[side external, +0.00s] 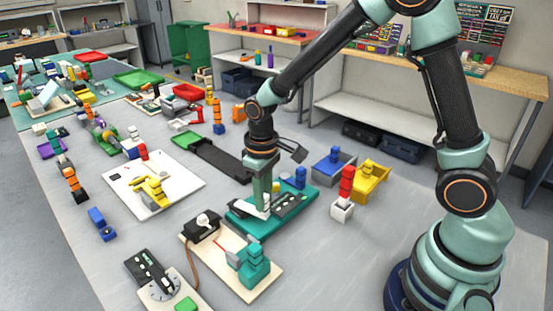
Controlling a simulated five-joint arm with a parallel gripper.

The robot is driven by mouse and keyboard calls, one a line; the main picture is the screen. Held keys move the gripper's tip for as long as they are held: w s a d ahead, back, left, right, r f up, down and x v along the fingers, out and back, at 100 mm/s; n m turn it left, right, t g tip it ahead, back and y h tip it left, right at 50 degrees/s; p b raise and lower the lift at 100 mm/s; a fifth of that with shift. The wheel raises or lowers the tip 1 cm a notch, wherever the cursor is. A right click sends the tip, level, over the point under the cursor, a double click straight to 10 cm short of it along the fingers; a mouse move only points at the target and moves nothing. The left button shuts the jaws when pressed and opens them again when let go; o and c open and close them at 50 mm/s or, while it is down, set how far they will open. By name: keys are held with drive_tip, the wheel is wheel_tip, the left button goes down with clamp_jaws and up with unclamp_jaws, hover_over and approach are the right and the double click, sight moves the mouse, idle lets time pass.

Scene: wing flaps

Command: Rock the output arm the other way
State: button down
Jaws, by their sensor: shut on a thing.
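My gripper (264,205) points straight down over a teal base (240,222) in the middle of the table. Its fingers are shut on a small white part at the left end of that base, which I take to be the output arm (262,212). The fingers hide much of this part, so I cannot tell which way it leans. A dark panel (291,204) with small light marks lies on the base to the right of my gripper. A blue block (299,176) stands behind it.
In front is a cream board (268,284) with a black box (202,227) and a teal piece (254,268). A red-topped white block (343,207) and a yellow tray (370,184) stand to the right. A dark channel (217,158) lies behind. The right front table is clear.

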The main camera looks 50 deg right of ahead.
drive_tip(key=shift+d, duration=0.1)
idle(0.5)
drive_tip(key=shift+w+d+n, duration=0.1)
drive_tip(key=shift+d+n, duration=0.1)
drive_tip(key=shift+n, duration=0.3)
drive_tip(key=c, duration=0.7)
unclamp_jaws()
drive_tip(key=shift+r, duration=0.1)
wheel_tip(320, 180, up, 12)
drive_tip(key=shift+f, duration=0.1)
